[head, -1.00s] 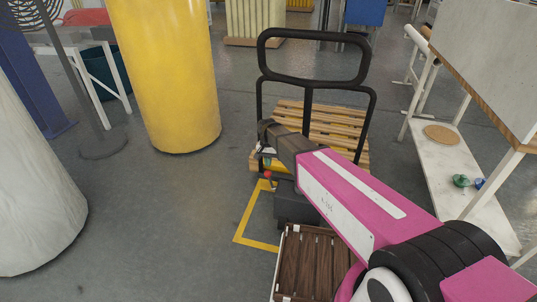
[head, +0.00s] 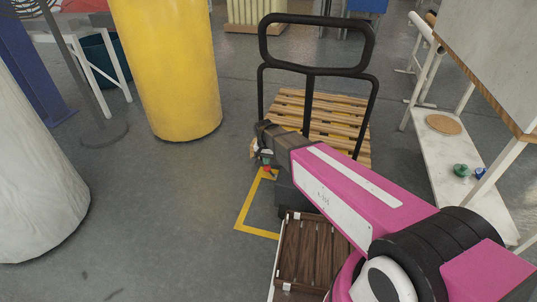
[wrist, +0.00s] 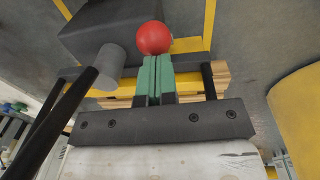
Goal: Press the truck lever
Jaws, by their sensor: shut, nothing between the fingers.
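The truck (head: 316,75) has a black tubular handle frame and stands in front of me. Its lever ends in a red ball knob (wrist: 154,38), just past my fingertips in the wrist view. The knob shows small in the head view (head: 267,168), close below my gripper (head: 265,157). My gripper, with green fingers (wrist: 156,72), is shut and empty. The fingertips overlap the knob's lower edge in the wrist view; I cannot tell whether they touch it. The lever's shaft is hidden behind the fingers.
A wooden pallet (head: 325,115) lies behind the truck's handle frame. Yellow floor tape (head: 243,205) runs by the truck. A yellow pillar (head: 170,70) and a white column (head: 30,190) stand left, a white shelf table (head: 465,200) right. The floor between is clear.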

